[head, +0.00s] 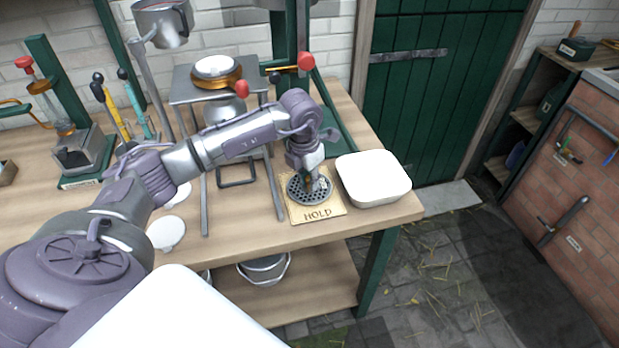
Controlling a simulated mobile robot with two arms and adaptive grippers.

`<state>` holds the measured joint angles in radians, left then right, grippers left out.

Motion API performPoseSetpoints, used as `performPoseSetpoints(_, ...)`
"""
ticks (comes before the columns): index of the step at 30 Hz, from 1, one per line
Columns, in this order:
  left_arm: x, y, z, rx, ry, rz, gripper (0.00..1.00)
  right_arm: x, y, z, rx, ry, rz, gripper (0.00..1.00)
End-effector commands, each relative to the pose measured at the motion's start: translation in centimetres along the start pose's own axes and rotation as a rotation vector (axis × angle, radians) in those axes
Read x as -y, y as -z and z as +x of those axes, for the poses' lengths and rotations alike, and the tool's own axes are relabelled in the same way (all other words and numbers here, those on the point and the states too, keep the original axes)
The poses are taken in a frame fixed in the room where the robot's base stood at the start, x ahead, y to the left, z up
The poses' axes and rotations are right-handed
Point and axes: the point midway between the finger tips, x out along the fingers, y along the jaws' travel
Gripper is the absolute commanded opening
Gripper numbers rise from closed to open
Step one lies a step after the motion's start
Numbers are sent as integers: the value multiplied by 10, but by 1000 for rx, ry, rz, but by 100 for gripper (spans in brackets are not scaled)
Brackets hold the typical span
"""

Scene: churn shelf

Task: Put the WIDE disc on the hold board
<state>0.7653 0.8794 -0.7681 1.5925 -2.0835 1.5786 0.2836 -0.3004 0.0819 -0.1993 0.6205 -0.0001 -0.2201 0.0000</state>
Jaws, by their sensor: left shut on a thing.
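The hold board (316,215) is a tan square plate lettered HOLD, lying on the wooden bench near its front right corner. A dark grey disc full of holes (297,196) is over the board, level or nearly so. I cannot tell if it touches the board. My left gripper (313,185) points down at the disc's middle and is shut on it; the fingertips and the grasped part are small and partly hidden. I cannot tell from this view whether this disc is the wide one. My right gripper does not show.
A white rounded tub (373,178) stands close to the right of the board. A metal stand (205,85) with a pan on top is behind my left forearm. White round lids (166,233) lie on the bench at left. A pail (264,269) sits on the lower shelf.

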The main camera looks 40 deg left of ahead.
Motion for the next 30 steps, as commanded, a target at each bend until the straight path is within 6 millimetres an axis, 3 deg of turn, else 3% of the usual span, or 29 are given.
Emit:
performPoseSetpoints(12, 0, 1, 10, 2, 0, 0, 0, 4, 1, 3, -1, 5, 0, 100)
performPoseSetpoints(13, 0, 1, 9, 2, 0, 0, 28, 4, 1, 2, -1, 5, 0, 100)
performPoseSetpoints(17, 0, 1, 8, 2, 0, 0, 48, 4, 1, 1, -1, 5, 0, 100)
performPoseSetpoints(25, 0, 1, 8, 2, 0, 0, 48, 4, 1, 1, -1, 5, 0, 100)
performPoseSetpoints(30, 0, -1, -4, 5, -1, 0, 48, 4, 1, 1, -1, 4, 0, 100)
